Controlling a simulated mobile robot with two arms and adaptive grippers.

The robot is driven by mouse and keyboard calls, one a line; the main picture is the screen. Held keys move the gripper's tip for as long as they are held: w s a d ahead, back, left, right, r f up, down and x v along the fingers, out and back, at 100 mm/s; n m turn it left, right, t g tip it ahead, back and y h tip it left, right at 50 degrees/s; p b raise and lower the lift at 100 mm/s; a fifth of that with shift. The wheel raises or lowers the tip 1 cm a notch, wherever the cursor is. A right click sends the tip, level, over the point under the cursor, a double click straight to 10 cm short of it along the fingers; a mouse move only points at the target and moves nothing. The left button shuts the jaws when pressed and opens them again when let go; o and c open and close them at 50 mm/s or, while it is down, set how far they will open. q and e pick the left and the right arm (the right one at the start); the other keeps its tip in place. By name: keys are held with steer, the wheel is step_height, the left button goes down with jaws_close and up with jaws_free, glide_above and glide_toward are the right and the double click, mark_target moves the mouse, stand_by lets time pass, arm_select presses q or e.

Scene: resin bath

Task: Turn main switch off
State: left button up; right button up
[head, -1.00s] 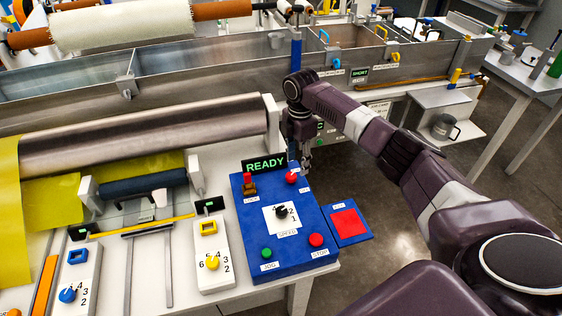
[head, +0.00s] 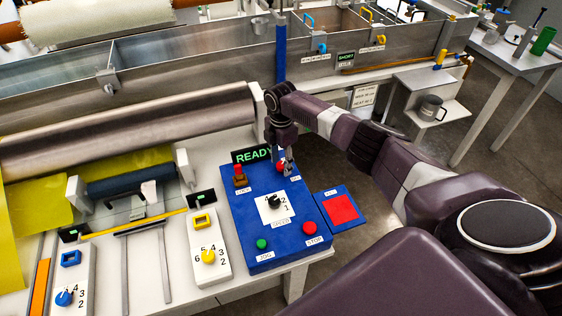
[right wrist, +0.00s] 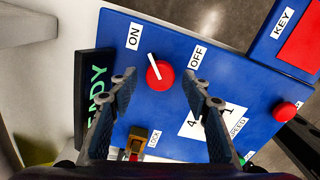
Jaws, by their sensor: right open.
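The main switch (head: 280,167) is a red round knob at the far right corner of the blue control panel (head: 238,218). In the right wrist view the knob (right wrist: 161,75) has a white pointer bar leaning toward the ON label (right wrist: 134,36); the OFF label (right wrist: 198,55) is on its other side. My right gripper (head: 288,169) is over the switch, pointing down, and partly hides it in the head view. In the right wrist view the fingers of the right gripper (right wrist: 160,77) are open, with the knob showing between their tips; contact cannot be told. My left gripper is not in view.
The lit READY display (head: 252,154) stands behind the panel. A red and brass lock control (head: 240,175), black speed dial (head: 274,201), green jog button (head: 262,244) and red stop button (head: 309,228) are nearby. The metal roller (head: 130,130) lies left of the arm.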

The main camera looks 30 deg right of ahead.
steer(key=shift+c, duration=1.1)
steer(key=c, duration=0.9)
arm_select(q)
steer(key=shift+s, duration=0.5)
arm_select(e)
steer(key=shift+c, duration=0.2)
